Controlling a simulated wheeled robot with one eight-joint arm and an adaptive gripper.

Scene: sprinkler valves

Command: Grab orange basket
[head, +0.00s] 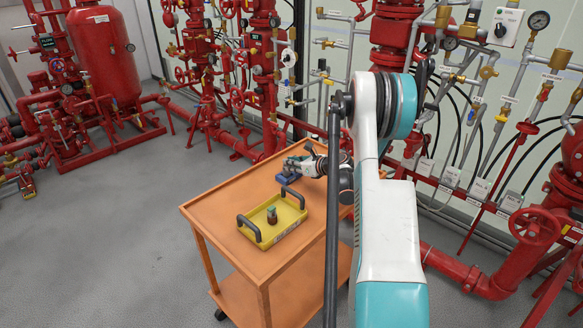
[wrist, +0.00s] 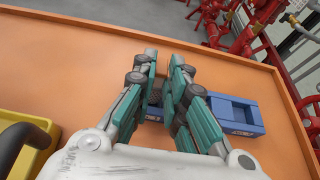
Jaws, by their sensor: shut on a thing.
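A yellow basket (head: 289,215) with two dark handles sits on the orange cart top (head: 215,205) in the head view. No orange-coloured basket shows. The basket's corner also shows at the left of the wrist view (wrist: 38,121), apart from my gripper. My gripper (head: 296,170) is low over the cart top behind the basket, beside a blue bin (head: 285,178). In the wrist view my gripper (wrist: 166,65) has its fingers close together around a dark grey thing (wrist: 168,103), mostly hidden. The blue bin (wrist: 236,113) extends right of the fingers.
A small dark red jar with a greenish top (head: 272,215) stands in the yellow basket. Red pipes and valves (head: 262,75) line the wall behind the cart. A red tank (head: 104,55) stands at the far left. Grey floor (head: 110,240) is clear left of the cart.

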